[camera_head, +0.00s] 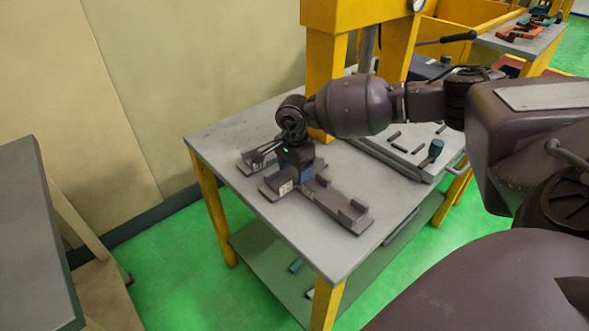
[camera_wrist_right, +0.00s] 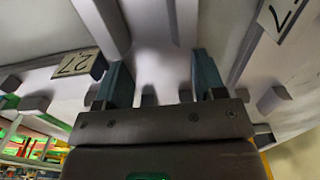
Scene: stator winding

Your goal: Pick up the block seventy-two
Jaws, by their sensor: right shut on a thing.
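My right gripper (camera_head: 300,168) points down at the grey blocks on the table, with its fingers mostly hidden by the hand. In the right wrist view its two teal fingers (camera_wrist_right: 162,85) are shut on a grey block (camera_wrist_right: 160,60) between them. A label (camera_wrist_right: 76,64) by the left finger seems to read 27 or 72 turned over; a second label (camera_wrist_right: 284,14) is cut off at the top right. In the head view the long grey block (camera_head: 335,203) runs from under the gripper toward the front right. My left gripper is not in view.
The grey table (camera_head: 226,137) has yellow legs. A yellow press frame (camera_head: 325,75) stands behind my gripper. The table's front left corner is clear.

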